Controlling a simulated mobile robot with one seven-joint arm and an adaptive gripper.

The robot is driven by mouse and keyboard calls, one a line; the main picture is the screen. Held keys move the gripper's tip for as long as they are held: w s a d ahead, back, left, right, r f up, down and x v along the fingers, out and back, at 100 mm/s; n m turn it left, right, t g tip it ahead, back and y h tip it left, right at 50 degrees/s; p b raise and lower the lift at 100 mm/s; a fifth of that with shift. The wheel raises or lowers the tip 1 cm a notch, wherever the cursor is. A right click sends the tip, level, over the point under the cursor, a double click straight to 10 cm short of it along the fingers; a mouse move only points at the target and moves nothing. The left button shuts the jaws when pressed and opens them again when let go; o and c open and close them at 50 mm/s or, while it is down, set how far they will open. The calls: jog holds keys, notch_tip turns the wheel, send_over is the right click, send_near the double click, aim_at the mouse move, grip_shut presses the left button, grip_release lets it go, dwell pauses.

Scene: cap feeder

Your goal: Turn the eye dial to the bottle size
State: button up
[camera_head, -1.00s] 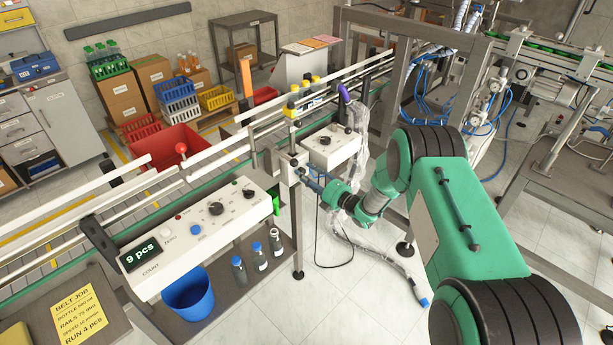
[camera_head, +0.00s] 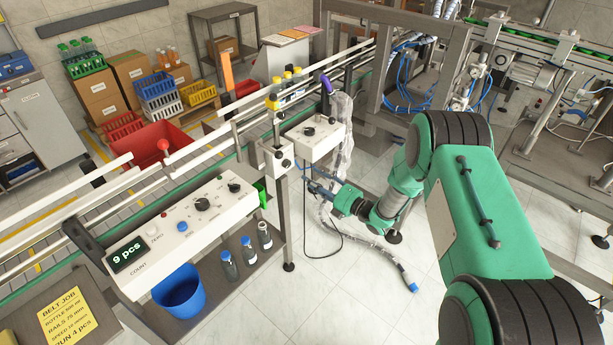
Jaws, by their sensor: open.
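No dial is legibly marked as the eye dial. A white box (camera_head: 327,139) at the belt's edge carries a black knob (camera_head: 309,131). A small pale housing (camera_head: 271,158) on the post left of it has a dark round part (camera_head: 285,163). The long control panel (camera_head: 188,228) has two black dials, a left one (camera_head: 201,204) and a right one (camera_head: 234,187). My gripper (camera_head: 308,177) is open, below the white box and right of the small housing, seemingly apart from both. Its fingertips are small and hard to make out.
A yellow job card (camera_head: 66,316) lists bottle, rails, speed and run lines; its small print is blurred. The display (camera_head: 130,254) reads 9 pcs. A clear-wrapped hose (camera_head: 343,125) and black cable hang close to my gripper. White rails run behind the panel.

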aim_at(289, 165)
jog(key=shift+s+d, duration=0.3)
jog(key=shift+p, duration=0.35)
jog(key=m+p, duration=0.3)
jog(key=s+m+p, duration=0.1)
jog(key=m+p, duration=0.2)
jog(key=d+m+p, duration=0.1)
jog(key=m+p, duration=0.2)
jog(key=shift+s+m, duration=0.15)
jog(key=shift+m, duration=0.15)
jog(key=shift+a, duration=0.1)
jog(key=b+x, duration=0.1)
jog(key=x, duration=1.2)
jog(key=shift+w+a, duration=0.25)
jog(key=shift+c, duration=0.3)
jog(key=shift+f+b, duration=0.1)
jog(key=shift+b, duration=0.25)
jog(key=c, duration=1.1)
